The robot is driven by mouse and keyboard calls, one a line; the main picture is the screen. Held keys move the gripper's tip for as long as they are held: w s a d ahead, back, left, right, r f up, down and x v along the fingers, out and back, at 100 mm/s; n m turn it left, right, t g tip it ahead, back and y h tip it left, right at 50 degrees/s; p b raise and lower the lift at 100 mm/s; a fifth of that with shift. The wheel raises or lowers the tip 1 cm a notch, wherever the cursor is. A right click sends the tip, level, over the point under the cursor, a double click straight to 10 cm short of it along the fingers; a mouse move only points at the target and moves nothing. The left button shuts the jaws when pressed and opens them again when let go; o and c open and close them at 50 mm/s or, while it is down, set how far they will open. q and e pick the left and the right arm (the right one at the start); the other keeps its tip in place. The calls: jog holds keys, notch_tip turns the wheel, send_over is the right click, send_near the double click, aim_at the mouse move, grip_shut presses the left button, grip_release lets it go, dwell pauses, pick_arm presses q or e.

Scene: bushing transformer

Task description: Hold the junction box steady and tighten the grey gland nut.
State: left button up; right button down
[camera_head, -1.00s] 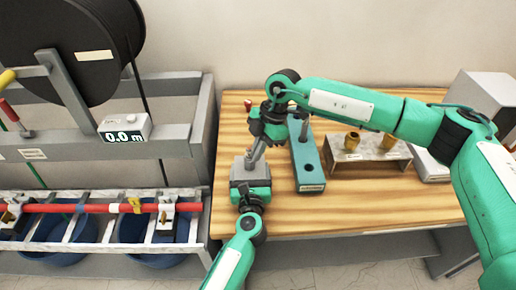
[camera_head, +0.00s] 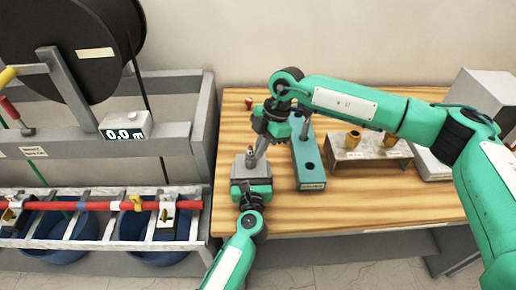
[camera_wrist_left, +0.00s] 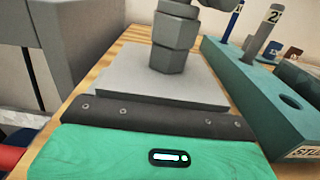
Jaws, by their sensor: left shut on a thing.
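The grey junction box (camera_head: 243,168) sits on the wooden table and also shows in the left wrist view (camera_wrist_left: 142,92). My left gripper (camera_head: 251,186) is shut on its near side. The grey hexagonal gland nut (camera_wrist_left: 168,57) stands upright on top of the box. My right gripper (camera_head: 262,146) reaches down from above to the gland, with its fingers at or just above it. The picture is too small to tell whether these fingers are closed on the nut.
A teal tool block (camera_head: 308,165) with holes and upright tools stands close to the right of the box. A metal stand (camera_head: 370,153) with brass parts is further right. A cable reel rack (camera_head: 160,140) borders the table on the left. A red-topped item (camera_head: 249,102) lies behind my right gripper.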

jog(key=w+d, duration=0.2)
jog(key=d, duration=0.1)
notch_tip(320, 180, up, 8)
jog(key=n+t+h, duration=0.2)
jog(key=n+h, duration=0.2)
jog(key=n, duration=0.9)
send_over(246, 158)
jog(key=s+d, duration=0.2)
jog(key=s, duration=0.1)
jog(key=s+a+n+t+h, duration=0.4)
jog(key=s+a+n+t, duration=0.3)
jog(key=n, duration=1.2)
jog(key=shift+g, duration=0.3)
jog(key=x, duration=0.8)
jog(key=w+x, duration=0.1)
jog(key=x, duration=0.2)
jog(key=shift+w, duration=0.35)
jog(key=shift+w+n, duration=0.3)
jog(key=shift+w, duration=0.3)
